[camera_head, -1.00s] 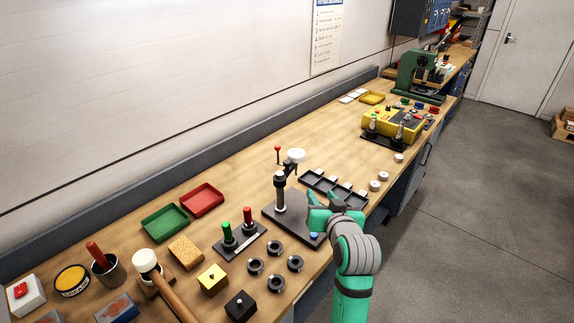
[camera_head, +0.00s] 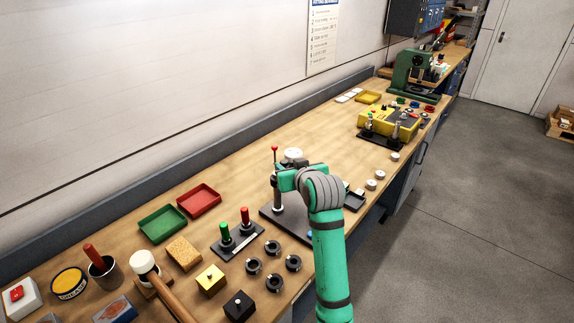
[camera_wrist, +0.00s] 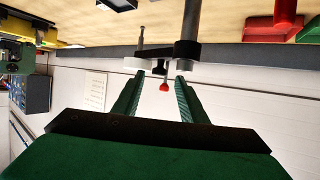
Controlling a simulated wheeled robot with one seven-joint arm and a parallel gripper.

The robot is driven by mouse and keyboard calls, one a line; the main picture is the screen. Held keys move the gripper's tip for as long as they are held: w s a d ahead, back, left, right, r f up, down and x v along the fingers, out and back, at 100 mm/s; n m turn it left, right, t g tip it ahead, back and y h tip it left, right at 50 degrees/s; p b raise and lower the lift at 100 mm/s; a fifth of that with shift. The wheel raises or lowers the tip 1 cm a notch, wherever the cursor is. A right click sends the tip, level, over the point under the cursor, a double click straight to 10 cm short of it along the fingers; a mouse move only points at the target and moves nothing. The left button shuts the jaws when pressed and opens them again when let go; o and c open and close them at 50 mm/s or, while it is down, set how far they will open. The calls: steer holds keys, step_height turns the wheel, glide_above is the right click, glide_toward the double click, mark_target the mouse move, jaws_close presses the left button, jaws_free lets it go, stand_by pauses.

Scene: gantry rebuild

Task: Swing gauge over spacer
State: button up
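The gauge (camera_head: 293,155) is a white round body on a dark swing arm above a post on a dark base plate (camera_head: 295,226). A thin rod with a red knob (camera_head: 275,149) stands up from it. In the wrist view the swing arm (camera_wrist: 186,49), upside down, lies beyond my fingers, and the red knob (camera_wrist: 163,87) shows between them. My gripper (camera_head: 283,180) is at the post, its fingers apart (camera_wrist: 155,92); contact cannot be told. A blue piece (camera_head: 309,234) on the plate, possibly the spacer, is mostly hidden by my arm.
Left of the plate stand a green and a red handle on a black base (camera_head: 238,242) and several dark rings (camera_head: 273,247). Dark trays (camera_head: 354,201) are partly behind my arm, near small white cylinders (camera_head: 371,184).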

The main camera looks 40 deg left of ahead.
steer(key=shift+x, duration=1.35)
steer(key=shift+w, duration=0.1)
steer(key=shift+c, duration=0.4)
steer(key=shift+d, duration=0.1)
jaws_close()
